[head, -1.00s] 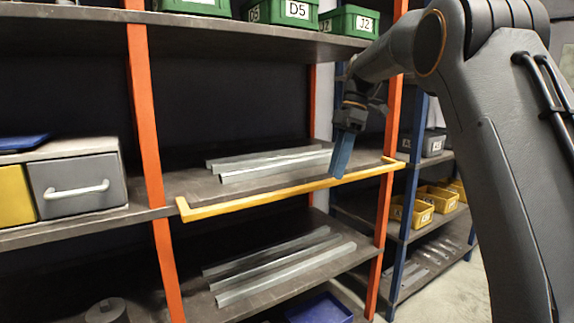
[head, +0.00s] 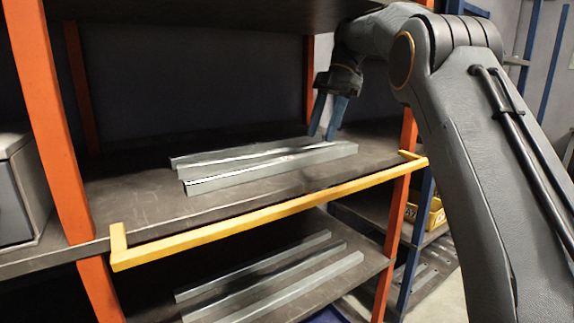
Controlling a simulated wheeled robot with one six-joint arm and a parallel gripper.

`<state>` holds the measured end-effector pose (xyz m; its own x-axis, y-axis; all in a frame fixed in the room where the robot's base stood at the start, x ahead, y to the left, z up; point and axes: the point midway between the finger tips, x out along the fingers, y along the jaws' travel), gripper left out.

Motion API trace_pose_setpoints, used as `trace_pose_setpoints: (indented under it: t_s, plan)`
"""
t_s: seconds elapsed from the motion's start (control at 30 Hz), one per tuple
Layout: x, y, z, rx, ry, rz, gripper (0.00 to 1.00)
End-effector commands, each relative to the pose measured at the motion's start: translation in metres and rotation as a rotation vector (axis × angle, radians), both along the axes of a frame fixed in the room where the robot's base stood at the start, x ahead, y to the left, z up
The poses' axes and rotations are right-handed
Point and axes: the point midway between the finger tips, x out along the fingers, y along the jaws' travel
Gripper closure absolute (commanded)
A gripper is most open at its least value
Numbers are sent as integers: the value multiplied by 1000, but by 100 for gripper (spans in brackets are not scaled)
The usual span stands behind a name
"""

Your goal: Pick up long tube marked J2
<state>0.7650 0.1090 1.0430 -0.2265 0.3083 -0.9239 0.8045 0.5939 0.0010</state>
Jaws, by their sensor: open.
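Several long galvanized metal lengths lie side by side on the middle shelf (head: 130,212). The front length (head: 270,168) is the most exposed; the ones behind it (head: 220,156) are partly hidden. I can read no J2 mark on any of them. My gripper (head: 322,136) is open, its two blue fingers pointing down at the right part of these lengths. The fingertips are at or just above the lengths; I cannot tell whether they touch. Nothing is visibly held.
A yellow rail (head: 270,215) runs along the shelf's front edge. Orange posts (head: 45,120) stand at both sides. More metal lengths (head: 275,285) lie on the shelf below. A grey drawer unit (head: 15,190) is at the left. The shelf's left part is clear.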

Motion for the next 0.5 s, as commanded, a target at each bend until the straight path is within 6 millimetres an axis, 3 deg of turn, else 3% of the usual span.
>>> trace_pose_setpoints:
  t_s: [0.3,0.5]
  plan:
    - [-37,49,0,0,0,0,55]
    - [-50,66,0,0,0,-4,55]
